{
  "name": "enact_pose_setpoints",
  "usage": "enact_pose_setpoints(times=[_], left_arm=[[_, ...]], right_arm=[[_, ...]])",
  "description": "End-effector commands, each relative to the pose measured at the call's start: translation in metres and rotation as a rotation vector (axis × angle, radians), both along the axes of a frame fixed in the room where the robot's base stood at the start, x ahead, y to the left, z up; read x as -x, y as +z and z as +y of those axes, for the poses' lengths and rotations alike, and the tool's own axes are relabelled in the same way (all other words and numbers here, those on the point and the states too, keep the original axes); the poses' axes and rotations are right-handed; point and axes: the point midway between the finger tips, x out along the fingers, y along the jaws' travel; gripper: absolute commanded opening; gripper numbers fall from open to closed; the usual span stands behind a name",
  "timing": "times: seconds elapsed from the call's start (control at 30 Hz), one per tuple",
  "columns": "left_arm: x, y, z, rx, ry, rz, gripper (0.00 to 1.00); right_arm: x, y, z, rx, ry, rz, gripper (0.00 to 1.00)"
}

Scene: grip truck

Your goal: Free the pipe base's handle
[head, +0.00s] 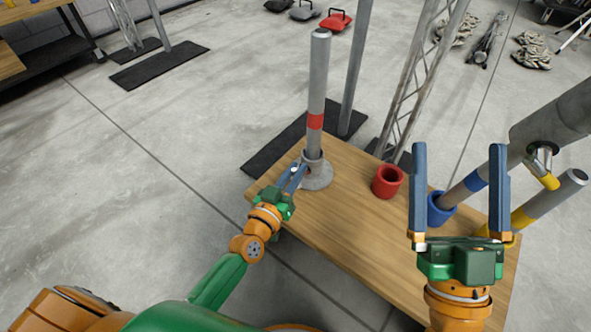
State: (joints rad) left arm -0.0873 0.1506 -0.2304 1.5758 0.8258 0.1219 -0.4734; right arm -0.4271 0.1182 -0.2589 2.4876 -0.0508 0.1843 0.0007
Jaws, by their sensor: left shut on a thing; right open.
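The pipe base (320,180) is a grey round foot with a short collar, near the table's left corner. A grey pipe (318,80) with a red band stands upright in it. My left gripper (298,172) is shut at the base's left side, by the collar, on what seems to be the base's handle. Its blue fingers hide most of the handle. My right gripper (459,150) is open and empty, fingers pointing up in the picture, over the table's right part.
A red cup-like collar (388,181) stands on the wooden table (345,225). A truss (410,85) stands behind the table. The table's front middle is clear.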

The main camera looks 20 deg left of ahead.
Motion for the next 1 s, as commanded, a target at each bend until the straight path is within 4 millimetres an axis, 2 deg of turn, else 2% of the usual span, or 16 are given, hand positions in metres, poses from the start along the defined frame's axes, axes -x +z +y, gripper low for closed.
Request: enact_pose_setpoints(times=[0.2, 0.4, 0.5, 0.7, 1.0], left_arm=[[-0.001, 0.002, 0.003, 0.166, 0.0, 0.062, 0.0], [-0.002, -0.001, 0.006, 0.345, 0.0, 0.128, 0.0], [-0.003, -0.002, 0.008, 0.434, 0.0, 0.159, 0.0], [-0.004, -0.006, 0.01, 0.604, 0.0, 0.22, 0.0], [-0.004, -0.01, 0.012, 0.803, -0.001, 0.293, 0.0]], right_arm=[[-0.033, -0.06, -0.002, 0.086, -0.033, 0.367, 1.0], [-0.041, -0.116, -0.008, 0.15, -0.055, 0.655, 1.0], [-0.039, -0.135, -0.011, 0.17, -0.063, 0.751, 1.0], [-0.036, -0.154, -0.014, 0.19, -0.069, 0.84, 1.0], [-0.037, -0.148, -0.013, 0.182, -0.066, 0.803, 1.0]])
